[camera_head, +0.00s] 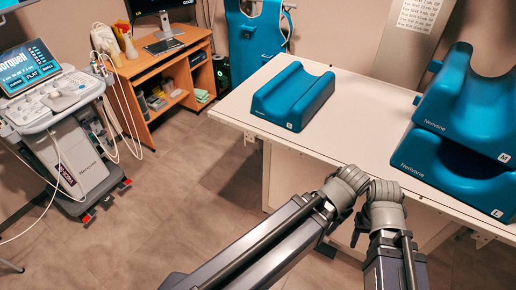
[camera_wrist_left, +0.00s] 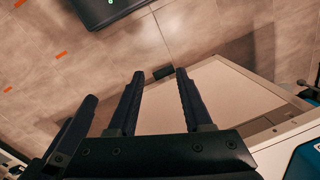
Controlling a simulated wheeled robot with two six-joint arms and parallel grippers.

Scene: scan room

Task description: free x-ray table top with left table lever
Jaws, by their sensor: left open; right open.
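The x-ray table top (camera_head: 352,112) is a long white slab on a white base, at the right in the head view. A small pale lever-like piece (camera_head: 250,138) hangs under its left front edge. A similar bracket (camera_head: 482,240) shows under the edge farther right. Both my arms reach up to the table's front side. My left gripper (camera_wrist_left: 158,88) is open and empty in the left wrist view, its two dark fingers over the floor and beside a pale panel. My right gripper (camera_head: 360,226) shows only as a dark part by the wrists. Neither visibly touches a lever.
A blue cushion (camera_head: 292,96) lies on the table top, and stacked blue cushions (camera_head: 450,160) stand at its right. An ultrasound cart (camera_head: 70,140) is at the left. A wooden desk (camera_head: 155,65) stands behind. The floor between the cart and the table is clear.

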